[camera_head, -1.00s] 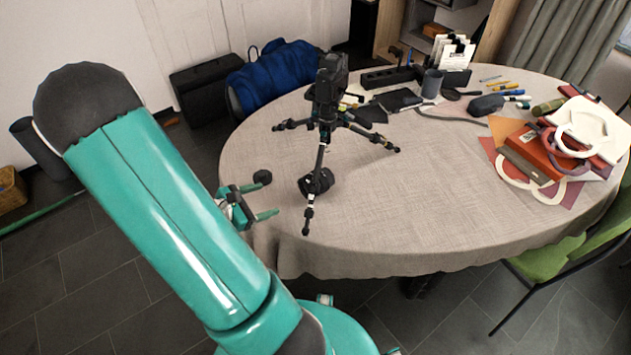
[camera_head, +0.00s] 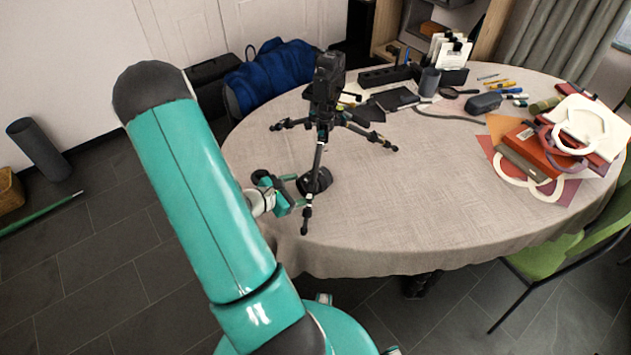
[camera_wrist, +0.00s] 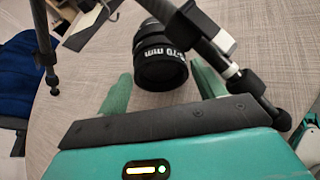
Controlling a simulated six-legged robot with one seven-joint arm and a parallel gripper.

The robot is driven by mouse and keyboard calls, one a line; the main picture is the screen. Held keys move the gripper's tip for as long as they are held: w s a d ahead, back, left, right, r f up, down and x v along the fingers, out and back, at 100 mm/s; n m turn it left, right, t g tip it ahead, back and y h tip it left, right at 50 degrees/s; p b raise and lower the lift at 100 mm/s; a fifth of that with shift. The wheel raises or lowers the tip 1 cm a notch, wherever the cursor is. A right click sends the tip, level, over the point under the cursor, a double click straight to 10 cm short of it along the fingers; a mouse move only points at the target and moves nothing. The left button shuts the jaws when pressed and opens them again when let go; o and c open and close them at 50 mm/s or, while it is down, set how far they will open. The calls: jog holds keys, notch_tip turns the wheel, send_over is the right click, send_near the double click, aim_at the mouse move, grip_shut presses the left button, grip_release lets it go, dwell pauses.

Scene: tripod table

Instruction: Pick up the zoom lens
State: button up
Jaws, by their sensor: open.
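The zoom lens (camera_wrist: 160,62) is a black cylinder lying on the tablecloth with its round end toward my gripper, white lettering on its barrel. In the head view the lens (camera_head: 316,182) lies beneath the tripod, partly hidden by a tripod leg. My gripper (camera_wrist: 160,88) is open, and its two green fingers stand on either side of the lens's near end. I cannot tell whether they touch it. In the head view my gripper (camera_head: 297,190) is at the table's near left edge. The black tripod (camera_head: 319,150) with a camera on top stands over the lens.
Tripod legs flank the lens, and one (camera_wrist: 215,50) crosses over it close to my right finger. The round table (camera_head: 400,215) is bare at its near middle. Folders and bags (camera_head: 545,155) lie at the right; a mug (camera_head: 429,82) and small items stand at the back.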

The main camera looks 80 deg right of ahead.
jog(key=shift+s+d+f, duration=0.2)
jog(key=shift+s+d, duration=0.1)
jog(key=shift+d, duration=0.05)
jog(key=shift+c, duration=0.5)
grip_shut()
jog(key=shift+r, duration=0.15)
dwell(0.5)
jog(key=shift+w, duration=0.1)
jog(key=shift+w+a, duration=0.2)
jog(key=shift+a, duration=0.15)
jog(key=shift+w+a, duration=0.2)
jog(key=shift+a, duration=0.05)
